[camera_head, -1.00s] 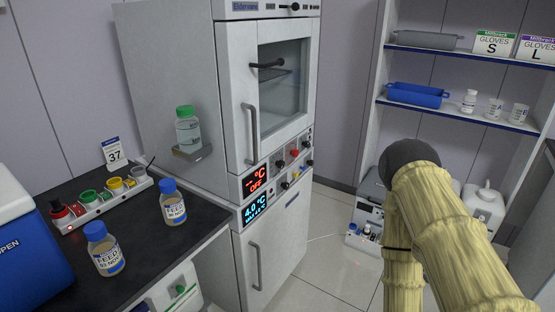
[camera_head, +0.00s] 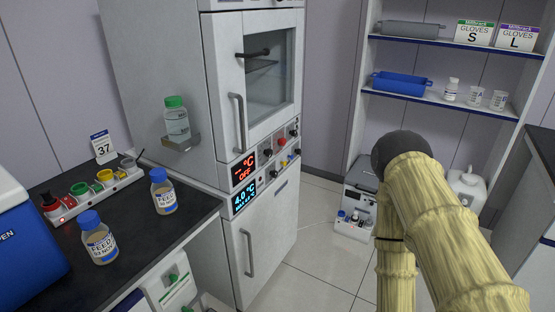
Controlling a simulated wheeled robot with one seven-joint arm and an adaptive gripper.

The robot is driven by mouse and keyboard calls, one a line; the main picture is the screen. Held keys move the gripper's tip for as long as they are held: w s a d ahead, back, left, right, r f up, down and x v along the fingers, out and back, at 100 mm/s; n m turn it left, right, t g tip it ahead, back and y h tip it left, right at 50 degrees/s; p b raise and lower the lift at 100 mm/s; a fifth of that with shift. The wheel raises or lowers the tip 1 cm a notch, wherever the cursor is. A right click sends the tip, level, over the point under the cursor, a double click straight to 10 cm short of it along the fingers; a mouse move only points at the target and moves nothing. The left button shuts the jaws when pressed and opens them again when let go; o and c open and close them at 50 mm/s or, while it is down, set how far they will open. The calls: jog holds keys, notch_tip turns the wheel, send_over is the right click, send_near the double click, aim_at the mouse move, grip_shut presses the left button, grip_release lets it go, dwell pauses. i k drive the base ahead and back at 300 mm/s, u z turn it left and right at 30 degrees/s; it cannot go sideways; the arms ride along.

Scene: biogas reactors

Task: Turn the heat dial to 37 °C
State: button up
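The tall white cabinet (camera_head: 178,75) has a glass-windowed upper door and a solid lower door. Between the doors is a control panel with two displays. The upper red display (camera_head: 243,168) reads "°C OFF". The lower blue display (camera_head: 244,196) reads 4.0 °C. Several small knobs sit to their right, among them a red knob (camera_head: 282,142) and a black knob (camera_head: 267,153). Which one is the heat dial I cannot tell. A small card (camera_head: 103,147) on the bench reads 37. My arm, in a pale yellow sleeve, is at the right; my gripper does not show.
A black bench (camera_head: 150,225) at left holds two blue-capped feed bottles (camera_head: 98,238), (camera_head: 164,192), a rack of coloured pots (camera_head: 92,194) and a blue cooler box (camera_head: 28,240). A green-capped bottle (camera_head: 176,120) stands on the cabinet's side bracket. Floor (camera_head: 318,262) before the cabinet is clear.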

aim_at(268, 153)
jog(key=u, duration=0.1)
jog(key=k, duration=0.3)
jog(key=z, duration=0.7)
jog(key=i, duration=0.6)
jog(key=u, duration=0.6)
jog(key=i, duration=0.6)
jog(key=u, duration=0.7)
